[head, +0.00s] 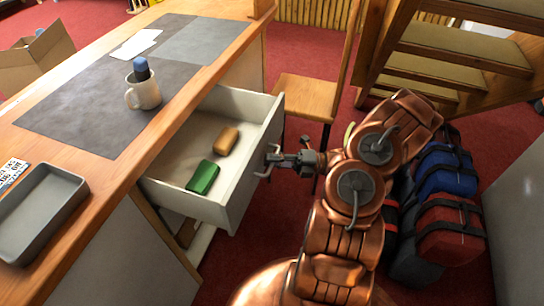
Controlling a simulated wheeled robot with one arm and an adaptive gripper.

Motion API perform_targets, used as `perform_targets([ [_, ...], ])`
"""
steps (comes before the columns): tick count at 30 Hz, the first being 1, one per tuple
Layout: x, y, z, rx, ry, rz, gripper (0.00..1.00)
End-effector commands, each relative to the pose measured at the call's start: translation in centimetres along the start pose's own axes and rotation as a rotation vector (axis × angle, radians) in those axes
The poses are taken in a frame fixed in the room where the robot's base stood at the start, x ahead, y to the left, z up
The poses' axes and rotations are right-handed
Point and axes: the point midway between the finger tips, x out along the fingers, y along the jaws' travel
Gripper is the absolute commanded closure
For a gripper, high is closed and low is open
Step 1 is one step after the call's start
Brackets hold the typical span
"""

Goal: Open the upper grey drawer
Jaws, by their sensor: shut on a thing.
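The upper grey drawer (240,198) is pulled out from the desk in the head view, so its inside shows. A green block (203,177) and an orange-brown block (227,140) lie on its floor. My gripper (270,160) is at the middle of the drawer's front, shut on the drawer handle (262,174). The fingers are small in the view, and part of the handle is hidden by them.
The wooden desk (110,170) carries a white mug (146,92) with a blue-topped thing in it, and a grey tray (38,212). A wooden chair (305,97) stands behind the drawer. Red and blue bags (449,228) lie right of my arm, below stairs (465,50).

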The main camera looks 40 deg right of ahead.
Motion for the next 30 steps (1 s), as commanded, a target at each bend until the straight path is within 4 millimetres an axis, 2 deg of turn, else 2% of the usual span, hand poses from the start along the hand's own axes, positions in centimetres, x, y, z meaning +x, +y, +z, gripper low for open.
perform_targets([
  [6,-0.1,-0.1,0.0,0.000,-0.002,-0.001,1.00],
  [7,-0.1,-0.1,0.0,0.000,-0.002,-0.001,0.87],
  [10,-0.1,-0.1,0.0,0.000,-0.002,-0.001,0.77],
  [20,-0.2,0.0,0.0,0.000,-0.003,0.000,0.77],
  [25,-1.8,0.0,0.1,-0.001,-0.003,0.000,0.77],
  [30,-5.0,-0.2,0.0,-0.001,-0.005,-0.003,0.77],
])
